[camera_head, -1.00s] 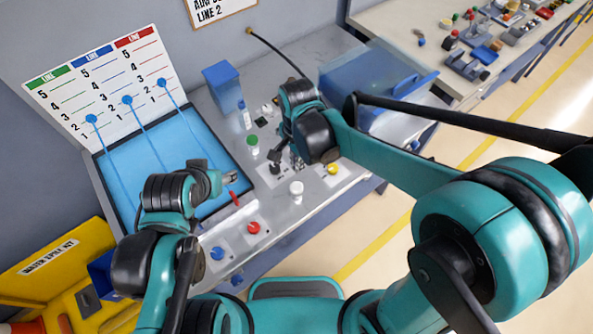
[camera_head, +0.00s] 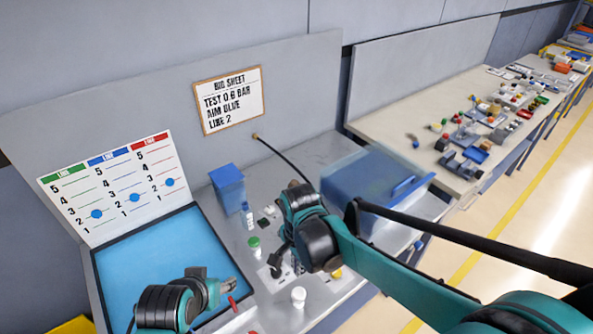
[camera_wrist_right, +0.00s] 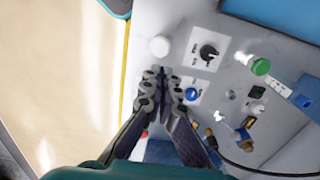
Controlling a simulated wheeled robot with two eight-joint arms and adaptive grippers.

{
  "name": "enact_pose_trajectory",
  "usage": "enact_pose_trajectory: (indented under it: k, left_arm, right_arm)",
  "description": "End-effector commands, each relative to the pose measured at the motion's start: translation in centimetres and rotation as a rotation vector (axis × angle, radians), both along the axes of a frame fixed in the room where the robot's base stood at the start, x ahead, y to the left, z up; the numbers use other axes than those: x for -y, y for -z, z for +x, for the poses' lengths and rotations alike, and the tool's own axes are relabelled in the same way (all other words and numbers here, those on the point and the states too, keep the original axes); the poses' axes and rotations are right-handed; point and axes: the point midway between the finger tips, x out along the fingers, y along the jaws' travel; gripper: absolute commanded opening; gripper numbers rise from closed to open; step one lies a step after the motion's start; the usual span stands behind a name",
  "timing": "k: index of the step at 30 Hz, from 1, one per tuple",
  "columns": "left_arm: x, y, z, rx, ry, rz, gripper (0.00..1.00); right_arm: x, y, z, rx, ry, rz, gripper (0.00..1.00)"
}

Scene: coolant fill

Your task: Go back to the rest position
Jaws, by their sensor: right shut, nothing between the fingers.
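My right gripper (camera_head: 277,266) is over the grey console (camera_head: 330,152) beside a black knob, which shows clearly in the right wrist view (camera_wrist_right: 208,52). In that view the right fingers (camera_wrist_right: 162,74) are together and empty, between a white cap (camera_wrist_right: 160,46) and a blue knob (camera_wrist_right: 191,94). My left gripper (camera_head: 226,287) is over the lower right part of the blue panel (camera_head: 150,255), close to a small red piece (camera_head: 232,304). Its fingers are too small to tell open from shut.
A blue box (camera_head: 228,187), a green-capped bottle (camera_head: 254,246) and a white-capped bottle (camera_head: 298,297) stand on the console. A translucent blue bin (camera_head: 370,180) is behind my right forearm. A cable (camera_head: 285,158) runs from the wall. A cluttered bench (camera_head: 400,110) stands at back right.

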Motion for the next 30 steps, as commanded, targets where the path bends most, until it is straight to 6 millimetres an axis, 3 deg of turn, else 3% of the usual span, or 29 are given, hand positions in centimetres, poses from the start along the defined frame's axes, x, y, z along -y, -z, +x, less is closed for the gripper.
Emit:
enact_pose_trajectory:
  k: [5,8,15,21,30]
  left_arm:
    - [0.0,0.5,0.0,0.000,0.000,0.000,0.53]
    - [0.0,1.9,0.0,0.000,0.000,0.000,0.53]
    - [0.0,6.6,0.0,0.000,0.000,0.000,0.53]
    - [0.0,9.8,0.0,0.000,0.000,0.000,0.53]
    - [0.0,11.3,0.0,0.000,0.000,0.000,0.53]
  right_arm:
    - [0.7,0.1,-0.1,0.017,-0.025,0.007,0.00]
    - [2.5,0.2,-0.6,0.069,-0.102,0.021,0.00]
    - [9.5,1.7,-3.2,0.312,-0.448,-0.011,0.00]
    - [14.0,3.9,-5.6,0.488,-0.724,-0.149,0.00]
    - [16.5,5.3,-7.1,0.574,-0.904,-0.291,0.00]
